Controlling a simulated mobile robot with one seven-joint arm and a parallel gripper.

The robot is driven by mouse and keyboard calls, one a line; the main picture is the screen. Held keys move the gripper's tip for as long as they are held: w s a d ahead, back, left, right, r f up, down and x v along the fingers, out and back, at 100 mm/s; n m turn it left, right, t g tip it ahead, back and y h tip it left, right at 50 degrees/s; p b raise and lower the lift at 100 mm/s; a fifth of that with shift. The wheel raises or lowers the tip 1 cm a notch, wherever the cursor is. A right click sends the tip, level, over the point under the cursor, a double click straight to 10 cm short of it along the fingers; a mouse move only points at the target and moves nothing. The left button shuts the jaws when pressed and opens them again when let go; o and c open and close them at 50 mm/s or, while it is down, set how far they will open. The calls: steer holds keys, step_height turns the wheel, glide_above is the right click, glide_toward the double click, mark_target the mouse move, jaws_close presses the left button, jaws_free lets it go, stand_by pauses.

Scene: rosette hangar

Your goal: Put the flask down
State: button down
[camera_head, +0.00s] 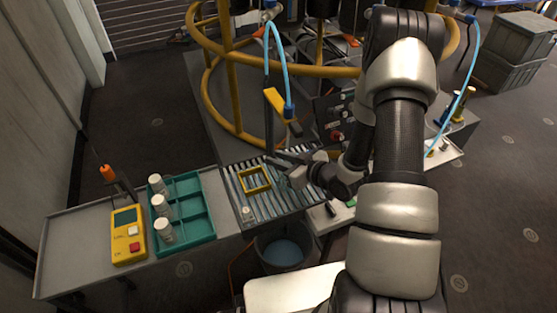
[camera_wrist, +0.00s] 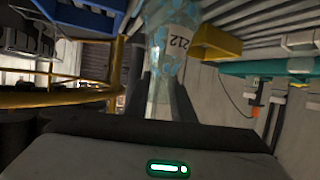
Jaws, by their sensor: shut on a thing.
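A clear flask (camera_wrist: 163,75) with a white label reading 212 shows at the top middle of the wrist view. My gripper (camera_wrist: 165,85) is shut on it, with a dark finger on each side. In the head view my gripper (camera_head: 286,164) is just right of a square yellow frame (camera_head: 255,180) lying on a slatted metal rack (camera_head: 272,203). The flask is hard to make out there. In the wrist view the yellow frame (camera_wrist: 215,42) is right of the flask, apart from it. I cannot tell whether the flask touches the slats.
A teal tray (camera_head: 207,237) with white-capped containers (camera_head: 161,204) and a yellow handheld device (camera_head: 128,236) stand on the grey bench at left. A yellow tubular rail (camera_head: 232,75) with blue hoses rises behind the rack. A bucket (camera_head: 283,254) sits below its front edge.

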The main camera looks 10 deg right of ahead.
steer(key=c, duration=1.9)
jaws_free()
steer(key=shift+f, duration=0.15)
steer(key=shift+c, duration=0.2)
steer(key=o, duration=0.4)
steer(key=shift+s+d+r, duration=0.1)
steer(key=shift+r, duration=0.2)
steer(key=p+v, duration=0.1)
steer(key=v, duration=1)
steer(key=shift+s+d+p, duration=0.2)
steer(key=shift+s+p, duration=0.1)
steer(key=shift+p, duration=0.1)
